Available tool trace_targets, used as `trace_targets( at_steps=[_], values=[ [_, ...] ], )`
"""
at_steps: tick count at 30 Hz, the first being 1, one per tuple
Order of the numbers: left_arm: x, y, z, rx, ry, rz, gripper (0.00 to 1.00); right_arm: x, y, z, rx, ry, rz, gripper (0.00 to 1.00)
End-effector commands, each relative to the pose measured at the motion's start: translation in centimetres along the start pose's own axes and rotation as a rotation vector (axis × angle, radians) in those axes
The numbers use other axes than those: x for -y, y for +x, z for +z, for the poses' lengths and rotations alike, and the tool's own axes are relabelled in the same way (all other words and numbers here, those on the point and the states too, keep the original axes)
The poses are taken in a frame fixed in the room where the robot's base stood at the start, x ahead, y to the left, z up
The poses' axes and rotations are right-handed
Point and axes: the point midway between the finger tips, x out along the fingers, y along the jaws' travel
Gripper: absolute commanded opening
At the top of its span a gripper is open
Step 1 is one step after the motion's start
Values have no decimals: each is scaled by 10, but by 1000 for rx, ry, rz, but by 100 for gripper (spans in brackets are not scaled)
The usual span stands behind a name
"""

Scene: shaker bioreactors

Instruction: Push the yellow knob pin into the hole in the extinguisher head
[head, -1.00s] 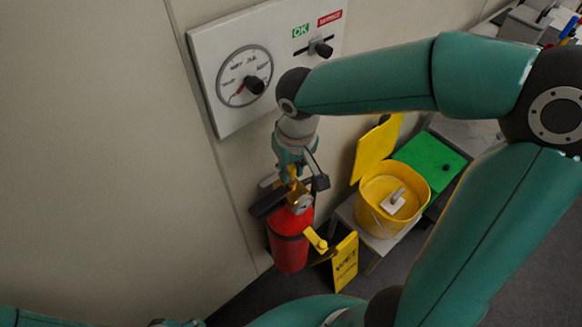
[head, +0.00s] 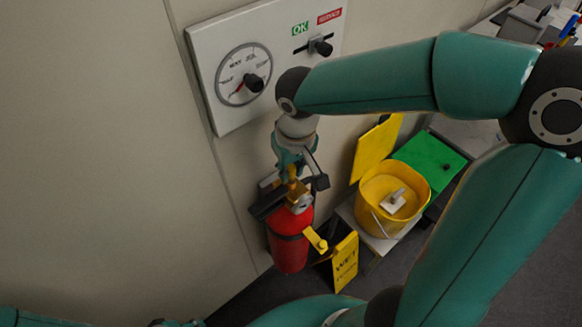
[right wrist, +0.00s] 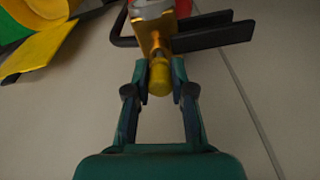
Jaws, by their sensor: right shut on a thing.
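The red extinguisher (head: 289,240) stands upright by the wall in the head view, and a bit of its red body shows at the top of the right wrist view (right wrist: 184,8). Its head, with a yellow-orange part (right wrist: 156,32) and dark levers (right wrist: 215,34), lies just beyond my fingertips. My right gripper (right wrist: 159,72) is shut on the yellow knob pin (right wrist: 159,82), whose rounded end points back towards my palm. In the head view my right gripper (head: 292,172) is directly above the extinguisher head. The hole and the pin's tip are hidden.
A wall panel (head: 222,112) with a gauge and knobs is above and behind the extinguisher. A yellow bucket (head: 376,215), a yellow wet-floor sign (head: 345,264) and a green board (head: 430,158) are to its right. The wall at the left is bare.

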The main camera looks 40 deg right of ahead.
Motion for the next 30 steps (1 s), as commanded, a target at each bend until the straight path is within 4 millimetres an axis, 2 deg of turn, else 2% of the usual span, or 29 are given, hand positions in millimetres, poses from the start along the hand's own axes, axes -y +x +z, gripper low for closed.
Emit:
trace_targets(
  at_steps=[30],
  values=[
    [3,8,0,0,0,0,40,0,8,1,0,0,0,5]
  ],
)
